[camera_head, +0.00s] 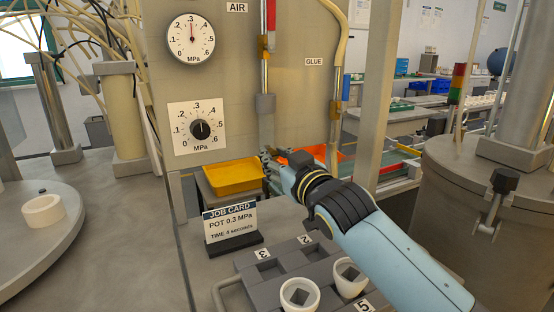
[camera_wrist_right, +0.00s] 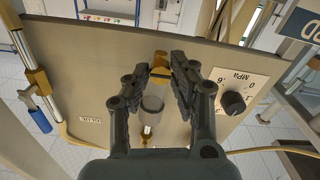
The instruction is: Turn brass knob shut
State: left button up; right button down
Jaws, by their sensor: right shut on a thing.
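My right gripper (camera_head: 268,157) reaches to the grey panel under the AIR line. In the right wrist view my right gripper (camera_wrist_right: 162,72) has its two dark fingers on either side of a brass knob (camera_wrist_right: 160,64) and is shut on it. In the head view the knob is hidden by my gripper. My left gripper is not in view.
The round gauge (camera_head: 190,38) has its needle near .3; a black dial knob (camera_head: 201,130) sits below. A yellow tray (camera_head: 233,177), an orange tray (camera_head: 316,152) and the job card (camera_head: 231,223) are close by. White cups (camera_head: 299,295) stand in a grey rack (camera_head: 262,275) below my arm.

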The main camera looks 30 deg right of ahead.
dwell(0.5)
jog(key=c, duration=1.4)
grip_release()
jog(key=shift+c, duration=0.2)
jog(key=o, duration=0.3)
jog(key=shift+d+f, duration=0.1)
jog(key=shift+d, duration=0.05)
jog(key=shift+s, duration=0.1)
jog(key=shift+s+f, duration=0.2)
jog(key=shift+f, duration=0.05)
jog(key=s, duration=0.7)
jog(key=shift+a+r, duration=0.25)
jog(key=shift+r, duration=0.1)
